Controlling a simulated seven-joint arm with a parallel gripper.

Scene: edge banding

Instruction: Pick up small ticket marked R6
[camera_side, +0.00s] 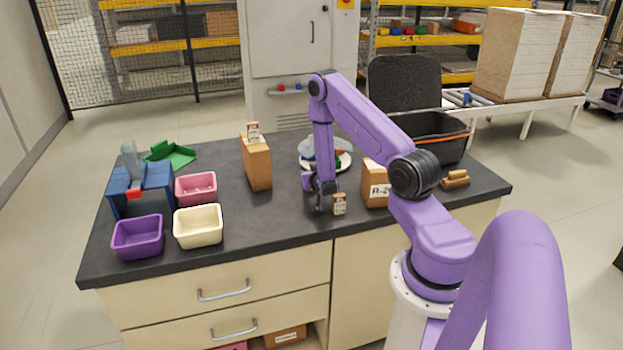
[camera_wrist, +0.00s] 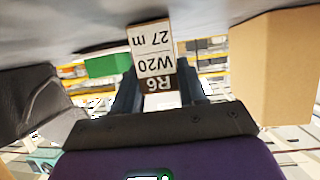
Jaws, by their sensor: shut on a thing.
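The small ticket marked R6 (camera_wrist: 154,62) has a white label reading W20 and 27 m and a dark brown band with R6; it appears upside down in the wrist view. My gripper (camera_wrist: 160,92) is shut on it, with one finger on each side of the brown end. In the side view my gripper (camera_side: 319,207) is low over the front middle of the dark worktop. A small brown ticket with a white label (camera_side: 339,204) shows beside its fingers; its print is too small to read there. I cannot tell whether the ticket touches the worktop.
A labelled brown box (camera_side: 375,188) stands close right of the gripper. A taller brown box (camera_side: 257,163) with another small ticket (camera_side: 253,131) stands left. A white plate (camera_side: 344,161) lies behind. Pink (camera_side: 195,188), purple (camera_side: 138,238) and cream (camera_side: 198,227) bins stand left. Worktop (camera_side: 270,225) is clear at front.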

